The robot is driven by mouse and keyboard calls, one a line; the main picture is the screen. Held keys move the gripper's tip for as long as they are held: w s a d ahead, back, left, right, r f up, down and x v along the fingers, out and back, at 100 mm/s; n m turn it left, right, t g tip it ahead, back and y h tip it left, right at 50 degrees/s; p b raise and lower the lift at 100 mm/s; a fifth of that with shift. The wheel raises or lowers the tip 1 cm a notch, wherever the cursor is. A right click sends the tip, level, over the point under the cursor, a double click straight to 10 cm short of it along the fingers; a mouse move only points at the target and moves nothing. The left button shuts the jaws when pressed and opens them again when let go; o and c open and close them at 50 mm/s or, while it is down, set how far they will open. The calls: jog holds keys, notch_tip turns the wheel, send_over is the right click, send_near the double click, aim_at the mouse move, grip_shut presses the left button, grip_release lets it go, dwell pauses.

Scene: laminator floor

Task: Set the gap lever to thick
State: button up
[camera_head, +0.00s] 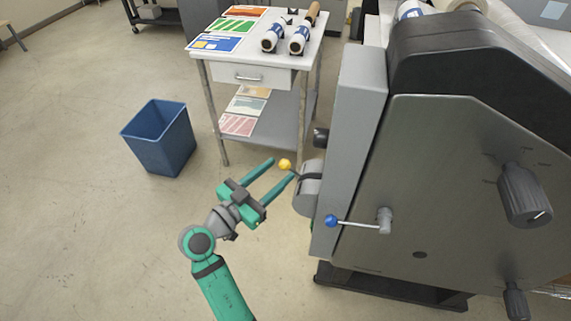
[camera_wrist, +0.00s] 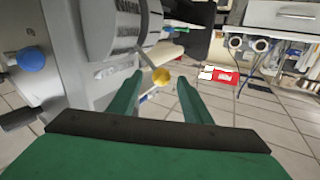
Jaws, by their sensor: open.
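The laminator (camera_head: 460,170) is a large grey machine at the right. On its near left edge a lever with a yellow ball knob (camera_head: 285,165) sticks out from a grey round drum (camera_head: 309,188). The yellow knob (camera_wrist: 161,76) and the marked drum (camera_wrist: 112,25) also show in the wrist view. My gripper (camera_head: 283,168) is open, with the yellow knob appearing between its fingertips in both views. I cannot tell whether either finger touches it. A second lever with a blue ball knob (camera_head: 331,221) is on the machine's side face. Any scale words are too small to read.
A black knob (camera_head: 321,137) sits above the drum. Large dark dials (camera_head: 525,195) are on the machine's side. A white table (camera_head: 235,57) with rolls and coloured sheets stands behind. A blue bin (camera_head: 160,138) stands left. The floor around my arm is clear.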

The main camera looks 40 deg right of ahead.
aim_at(285, 165)
jog(key=shift+x, duration=2.1)
jog(key=shift+w, duration=0.1)
grip_shut()
